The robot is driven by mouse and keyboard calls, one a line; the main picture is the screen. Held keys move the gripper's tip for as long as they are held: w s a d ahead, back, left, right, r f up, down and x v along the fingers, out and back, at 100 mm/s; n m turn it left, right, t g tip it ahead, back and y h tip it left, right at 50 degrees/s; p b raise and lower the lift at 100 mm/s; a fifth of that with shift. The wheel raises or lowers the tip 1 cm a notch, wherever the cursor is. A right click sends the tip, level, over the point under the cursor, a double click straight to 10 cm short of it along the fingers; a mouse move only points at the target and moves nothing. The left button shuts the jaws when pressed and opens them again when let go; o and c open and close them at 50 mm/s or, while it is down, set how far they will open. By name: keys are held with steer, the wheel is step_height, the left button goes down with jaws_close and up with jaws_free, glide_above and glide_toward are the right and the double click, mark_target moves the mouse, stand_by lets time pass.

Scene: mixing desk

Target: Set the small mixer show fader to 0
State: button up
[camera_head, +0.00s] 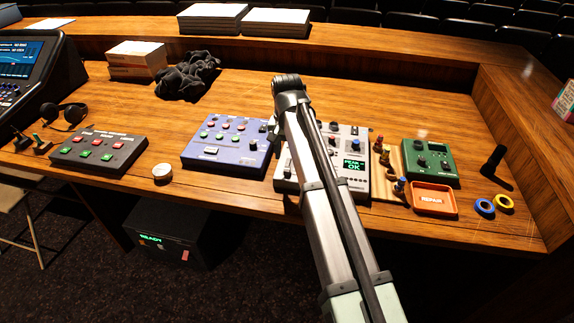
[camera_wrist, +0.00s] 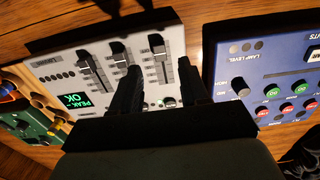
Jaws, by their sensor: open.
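The small mixer is a pale grey box (camera_head: 352,183) with a green screen reading "PEAK = OK". My arm covers much of it in the head view. In the wrist view its panel (camera_wrist: 70,70) shows three dark fader slots with caps at differing heights. I cannot read the fader labels or tell which is the show fader. My gripper (camera_wrist: 158,66) is open over the panel. The gripper's hand hides the panel's lower part. I cannot tell whether the fingers touch anything.
A blue device (camera_head: 226,145) stands left of the mixer; it shows beside the right finger in the wrist view (camera_wrist: 262,75). To the right are a green device (camera_head: 430,161), jacks on a wooden strip, an orange tray (camera_head: 434,212) and tape rolls (camera_head: 485,207).

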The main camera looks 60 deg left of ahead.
mark_target(287, 168)
steer(key=shift+f, duration=2.75)
steer(key=shift+c, duration=0.3)
jaws_close()
steer(key=shift+a, duration=0.1)
